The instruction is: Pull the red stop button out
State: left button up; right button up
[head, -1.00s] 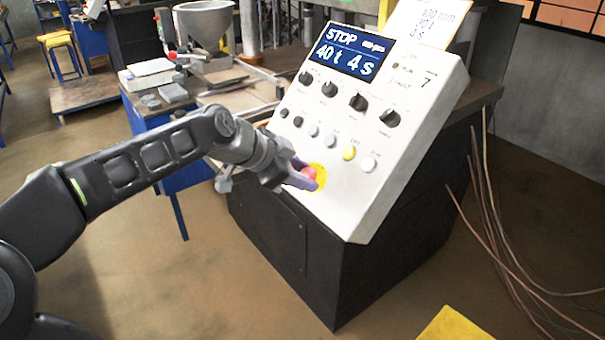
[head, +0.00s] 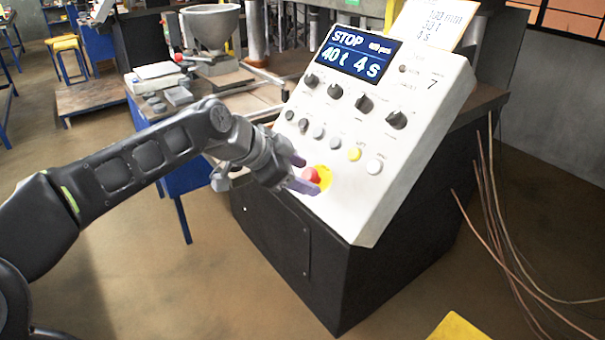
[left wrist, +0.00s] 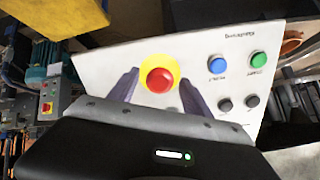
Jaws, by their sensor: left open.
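The red stop button (head: 311,175) sits on a yellow round plate (head: 325,178) at the lower left of the white sloped control panel (head: 350,215). My left gripper (head: 302,174) is open at the button, with its purple-grey fingers on either side of it. In the left wrist view the red button (left wrist: 160,80) and its yellow surround (left wrist: 158,64) show between the two spread fingers (left wrist: 160,92). I cannot tell whether the fingers touch the button. The panel display (head: 359,54) reads STOP, 40 t, 4 s. My right gripper is not in view.
Black knobs (head: 363,103) and a yellow button (head: 354,154) are on the panel near the gripper. The panel sits on a dark cabinet (head: 290,250). Cables (head: 490,210) hang at the right. A blue bench with a metal hopper (head: 212,28) stands behind.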

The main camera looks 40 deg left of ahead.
pick_arm(q)
jog(key=shift+r, duration=0.1)
jog(key=b+v, duration=0.1)
jog(key=v, duration=0.6)
jog(key=shift+s, duration=0.3)
jog(key=shift+a+r, duration=0.15)
